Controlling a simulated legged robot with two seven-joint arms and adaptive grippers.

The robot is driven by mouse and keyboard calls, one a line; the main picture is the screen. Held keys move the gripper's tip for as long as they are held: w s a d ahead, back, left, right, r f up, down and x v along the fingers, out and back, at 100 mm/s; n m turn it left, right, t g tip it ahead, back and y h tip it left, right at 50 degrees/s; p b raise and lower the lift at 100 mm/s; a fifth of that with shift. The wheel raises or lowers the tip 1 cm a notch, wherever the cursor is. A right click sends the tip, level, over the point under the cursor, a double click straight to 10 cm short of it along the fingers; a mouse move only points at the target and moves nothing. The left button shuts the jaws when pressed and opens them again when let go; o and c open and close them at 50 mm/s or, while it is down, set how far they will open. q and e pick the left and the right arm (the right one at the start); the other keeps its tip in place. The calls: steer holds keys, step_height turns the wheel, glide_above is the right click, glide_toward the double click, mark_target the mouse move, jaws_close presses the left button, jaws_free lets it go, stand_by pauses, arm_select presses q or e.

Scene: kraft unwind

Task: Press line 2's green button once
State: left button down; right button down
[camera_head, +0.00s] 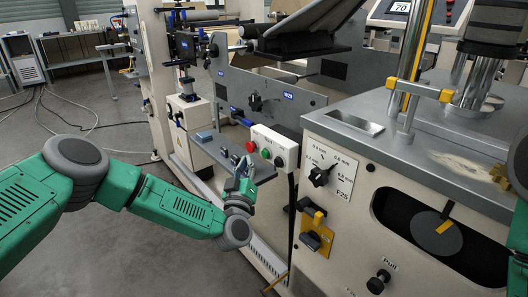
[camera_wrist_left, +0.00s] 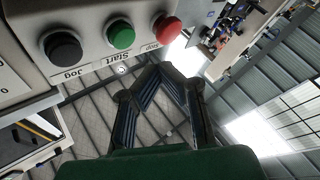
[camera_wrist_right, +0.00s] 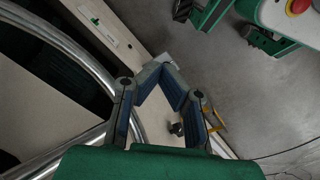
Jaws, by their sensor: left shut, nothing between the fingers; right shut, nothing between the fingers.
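A pale control box (camera_head: 276,143) with a red, a green and a black button stands on the machine's front. The green button (camera_head: 265,153) sits between the red and black ones; in the left wrist view the green button (camera_wrist_left: 121,36) is labelled Start. My left gripper (camera_head: 246,172) is shut and empty, just below and in front of the box. In the left wrist view its fingertips (camera_wrist_left: 160,68) lie below the red button (camera_wrist_left: 167,28), apart from the green one. My right gripper (camera_wrist_right: 158,68) is shut and empty; the head view does not show its fingers. No line number is readable on the box.
A grey shelf (camera_head: 225,150) with a small blue block lies left of the box. A panel with a rotary knob (camera_head: 320,176) and a yellow-backed switch (camera_head: 317,240) are to the right. Open grey floor (camera_head: 110,240) lies at left, with cables.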

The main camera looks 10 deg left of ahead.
arm_select(q)
steer(key=shift+s+a+p, duration=0.5)
steer(key=shift+s+a, duration=0.25)
steer(key=shift+s, duration=0.15)
steer(key=shift+d+f, duration=0.1)
